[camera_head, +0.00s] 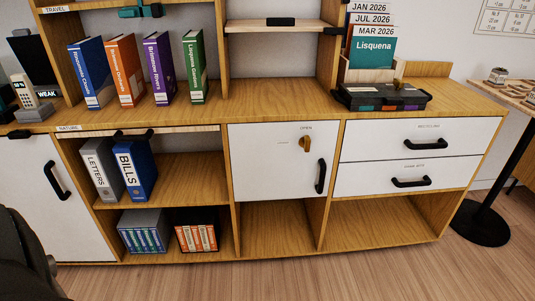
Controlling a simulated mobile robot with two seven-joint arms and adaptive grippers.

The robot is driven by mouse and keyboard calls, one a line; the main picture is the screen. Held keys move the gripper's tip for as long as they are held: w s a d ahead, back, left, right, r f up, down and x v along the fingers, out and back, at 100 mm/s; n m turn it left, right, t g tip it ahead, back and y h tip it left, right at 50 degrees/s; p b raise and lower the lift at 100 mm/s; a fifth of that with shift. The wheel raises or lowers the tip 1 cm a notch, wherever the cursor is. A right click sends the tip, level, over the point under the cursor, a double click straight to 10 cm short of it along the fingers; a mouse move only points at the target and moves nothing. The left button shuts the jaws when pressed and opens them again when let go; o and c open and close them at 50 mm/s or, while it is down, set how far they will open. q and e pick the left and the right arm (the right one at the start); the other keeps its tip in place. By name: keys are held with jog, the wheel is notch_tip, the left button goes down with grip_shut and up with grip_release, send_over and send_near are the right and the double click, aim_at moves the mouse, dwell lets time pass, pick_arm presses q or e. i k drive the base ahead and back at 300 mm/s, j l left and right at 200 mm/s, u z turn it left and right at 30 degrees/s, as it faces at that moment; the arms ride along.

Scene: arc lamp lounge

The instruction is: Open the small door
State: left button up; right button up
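The small door (265,165) is a white panel in the middle of the wooden cabinet, and it looks shut. A black vertical handle (320,176) is near its right edge. A small wooden turning piece (306,144) sits above the handle, under a label that reads OPEN. A short faint mark shows to the left of that piece. Neither of my grippers is in view.
Two drawers (380,180) with black handles are to the right. Another white door (50,195) is at far left. A dark rounded shape (25,260) fills the lower left corner. Floor before the small door is clear.

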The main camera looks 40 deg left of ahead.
aim_at(269, 160)
jog(key=u, duration=0.95)
